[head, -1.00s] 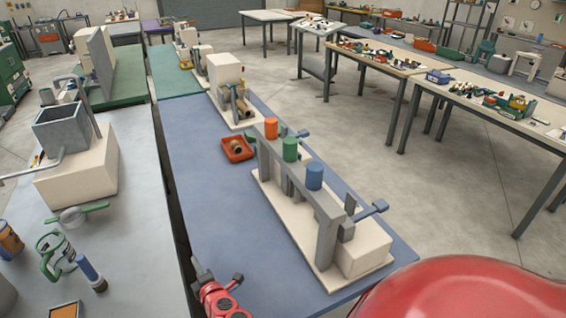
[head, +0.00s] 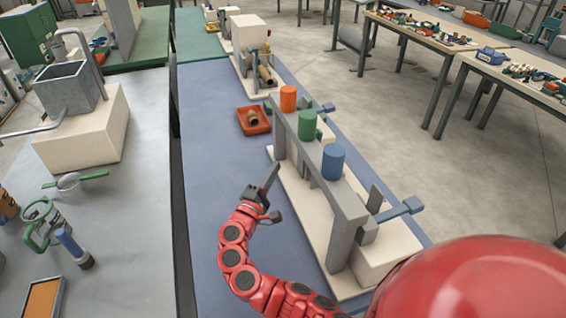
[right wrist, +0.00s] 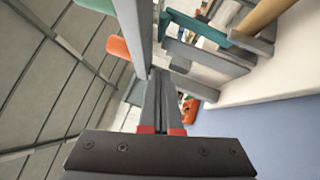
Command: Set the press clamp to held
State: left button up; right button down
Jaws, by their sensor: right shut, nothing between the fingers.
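A grey frame (head: 345,210) stands on a white base (head: 300,215) on the blue bench. Its top carries orange (head: 288,98), green (head: 307,125) and blue (head: 333,162) cylinders. A lever with a blue block end (head: 412,205) sticks out on its right side. I cannot tell which part is the press clamp. My right gripper (head: 271,174) is shut and empty, left of the frame and apart from it. In the right wrist view its fingers (right wrist: 162,95) lie together, with the grey frame (right wrist: 133,25) and a teal bar (right wrist: 195,27) beyond. My left gripper is out of view.
An orange tray (head: 253,127) with a brown roll in it lies left of the frame's far end. A white machine (head: 248,45) stands behind. The blue bench (head: 215,200) is clear left of my arm. A grey table (head: 125,220) with tools stands farther left.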

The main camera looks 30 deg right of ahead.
jog(key=w+d+r+p, duration=0.1)
jog(key=d+p, duration=0.1)
jog(key=d, duration=0.3)
jog(key=w+d+r+p, duration=0.1)
jog(key=w+d, duration=0.1)
jog(key=d, duration=0.3)
jog(key=shift+w+d+r+p, duration=0.25)
jog(key=shift+r+p, duration=0.15)
jog(key=shift+s+d+r+m+g+y+p, duration=0.2)
jog(key=shift+d+m+g+p, duration=0.1)
jog(key=shift+d+p, duration=0.15)
jog(key=shift+s+d+r+m+g+y+p, duration=0.1)
jog(key=shift+d+r+m+g+y+p, duration=0.1)
jog(key=shift+d+m+p, duration=0.15)
jog(key=shift+w+f, duration=0.1)
